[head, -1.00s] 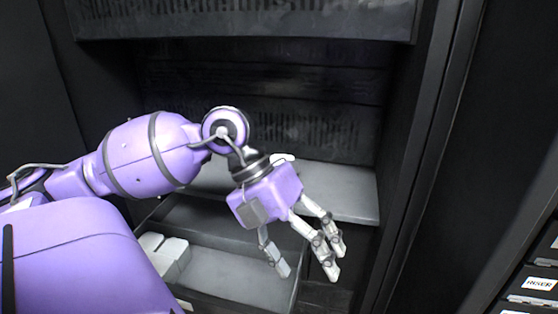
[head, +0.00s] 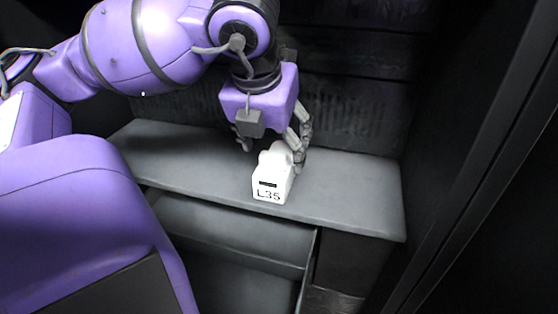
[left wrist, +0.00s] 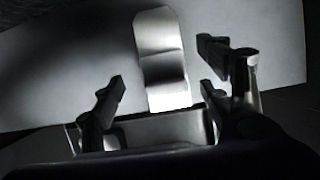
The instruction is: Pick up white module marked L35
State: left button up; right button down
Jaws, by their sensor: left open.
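The white module marked L35 (head: 269,183) stands on a grey shelf (head: 350,195), its label facing the shelf's front edge. In the left wrist view the module (left wrist: 163,62) lies between and a little beyond the fingers. My left gripper (head: 273,145) is open, pointing down over the back part of the module, with fingers on both sides of it. In the left wrist view the left gripper (left wrist: 165,80) shows a gap between each finger and the module. My right gripper is not in view.
An open grey drawer (head: 240,238) sits below the shelf's front edge. A dark cabinet back wall (head: 350,110) rises behind the shelf, and a dark side wall stands at the right. The shelf is bare on both sides of the module.

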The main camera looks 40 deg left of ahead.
pick_arm(q)
jog(key=x, duration=0.5)
jog(key=shift+w+f, duration=0.15)
jog(key=shift+f, duration=0.05)
jog(key=shift+d, duration=0.1)
jog(key=c, duration=1.4)
jog(key=shift+r, duration=0.1)
